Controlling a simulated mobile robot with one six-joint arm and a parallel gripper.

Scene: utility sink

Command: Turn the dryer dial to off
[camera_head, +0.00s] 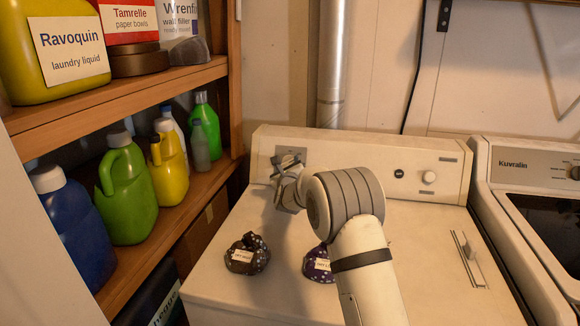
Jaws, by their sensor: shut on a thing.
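The dryer (225,258) is a white machine with a raised control panel (345,151) along its back. My gripper (284,164) is at the left part of this panel, in front of a grey plate (291,150). Its fingers are shut on what appears to be the dryer dial. The dial itself is mostly hidden by the fingers and wrist, so its setting cannot be read. A round white knob (429,177) and a small dark button (399,173) sit farther right on the panel.
Two dark dotted bundles with labels, one brown (247,254) and one purple (318,263), lie on the dryer top near my arm. Shelves of bottles (126,195) stand close at left. Another machine (533,180) stands at right. A metal duct (332,65) rises behind.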

